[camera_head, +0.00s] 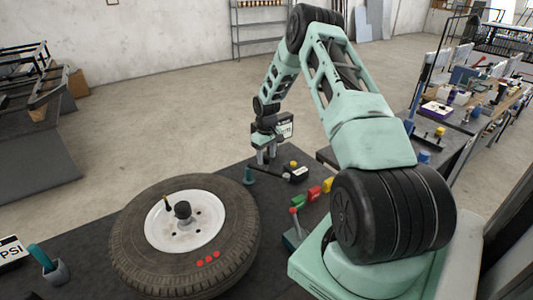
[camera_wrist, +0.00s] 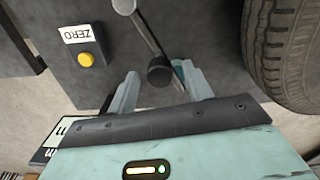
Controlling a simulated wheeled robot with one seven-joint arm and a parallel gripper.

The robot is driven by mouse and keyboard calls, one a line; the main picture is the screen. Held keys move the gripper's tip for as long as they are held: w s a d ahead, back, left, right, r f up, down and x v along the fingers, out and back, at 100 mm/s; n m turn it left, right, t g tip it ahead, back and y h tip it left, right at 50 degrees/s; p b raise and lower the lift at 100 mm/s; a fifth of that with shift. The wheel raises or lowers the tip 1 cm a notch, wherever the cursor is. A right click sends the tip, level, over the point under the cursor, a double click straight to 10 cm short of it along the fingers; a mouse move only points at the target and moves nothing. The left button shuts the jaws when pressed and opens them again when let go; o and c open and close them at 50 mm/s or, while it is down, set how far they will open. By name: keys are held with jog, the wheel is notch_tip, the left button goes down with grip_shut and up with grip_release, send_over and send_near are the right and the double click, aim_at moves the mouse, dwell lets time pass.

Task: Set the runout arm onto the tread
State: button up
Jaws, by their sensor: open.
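The wheel lies flat with its white rim up, and its black tread (camera_head: 238,272) faces outward. The tyre also shows at the right of the wrist view (camera_wrist: 292,60). The runout arm appears to be the thin grey rod (camera_wrist: 148,35) with a black round knob (camera_wrist: 159,71). It runs from a grey pivot at the top of the wrist view. My gripper (camera_head: 267,158) is open above the mat behind the wheel. In the wrist view its two fingers (camera_wrist: 158,88) stand apart either side of the knob. Whether they touch it I cannot tell.
A ZERO label (camera_wrist: 82,33) and yellow button (camera_wrist: 85,60) lie left of the rod. A teal post (camera_head: 249,176) stands near the tyre. Green, red (camera_head: 314,193) and yellow blocks lie right of the wheel. A teal-handled tool (camera_head: 42,258) stands at the left.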

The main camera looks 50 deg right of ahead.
jog(key=shift+f, duration=0.1)
grip_shut()
jog(key=shift+a, duration=0.1)
jog(key=shift+s+a+f+m+b, duration=0.15)
jog(key=shift+a+m+b, duration=0.4)
jog(key=shift+m+b, duration=0.3)
jog(key=w+a+m+b, duration=0.2)
jog(key=a+m+b, duration=0.3)
jog(key=m, duration=0.4)
jog(key=shift+a, duration=0.65)
jog(key=shift+r, duration=0.2)
